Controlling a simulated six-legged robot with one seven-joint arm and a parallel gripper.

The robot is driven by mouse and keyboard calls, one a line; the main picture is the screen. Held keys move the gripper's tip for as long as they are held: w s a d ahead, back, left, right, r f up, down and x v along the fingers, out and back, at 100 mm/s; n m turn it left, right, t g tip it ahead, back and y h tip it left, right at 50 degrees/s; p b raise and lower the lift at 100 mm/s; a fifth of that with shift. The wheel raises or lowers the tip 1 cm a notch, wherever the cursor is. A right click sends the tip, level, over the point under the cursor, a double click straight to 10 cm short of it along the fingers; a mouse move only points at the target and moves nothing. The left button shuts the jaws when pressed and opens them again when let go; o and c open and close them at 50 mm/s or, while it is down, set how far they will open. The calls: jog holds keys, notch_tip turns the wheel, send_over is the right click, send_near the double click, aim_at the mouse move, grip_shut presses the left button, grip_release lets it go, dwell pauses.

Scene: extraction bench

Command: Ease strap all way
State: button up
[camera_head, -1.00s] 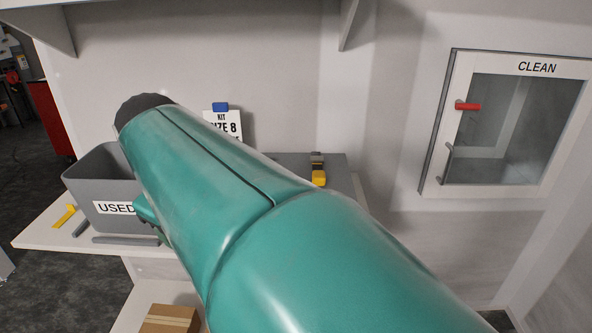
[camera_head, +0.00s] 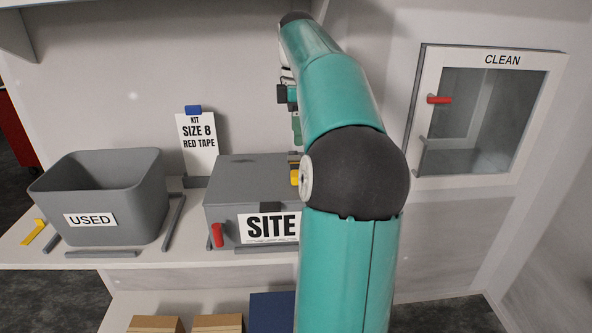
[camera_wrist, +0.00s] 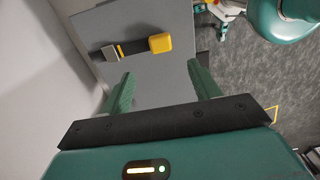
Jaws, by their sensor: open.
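A grey SITE box (camera_head: 240,173) stands on the bench, its flat lid also filling much of the wrist view (camera_wrist: 125,20). A short dark strap (camera_wrist: 134,47) with a grey buckle (camera_wrist: 110,52) and a yellow end tab (camera_wrist: 160,43) lies across the lid. In the head view the yellow tab (camera_head: 295,178) shows at the lid's right, partly hidden by my arm. My gripper (camera_wrist: 162,82) is open and empty above the lid, its two green fingers apart, with the strap beyond the fingertips. In the head view my gripper is mostly hidden by my arm.
A grey USED bin (camera_head: 130,205) stands left of the box, with a yellow piece (camera_head: 34,232) beside it. A card (camera_head: 198,135) reads KIT SIZE 8 RED TAPE. A red handle (camera_head: 217,235) is on the box's front. A CLEAN cabinet (camera_head: 430,110) is at right.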

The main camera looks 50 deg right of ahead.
notch_tip(320, 180, down, 12)
jog(key=shift+r, duration=0.1)
jog(key=shift+c, duration=0.2)
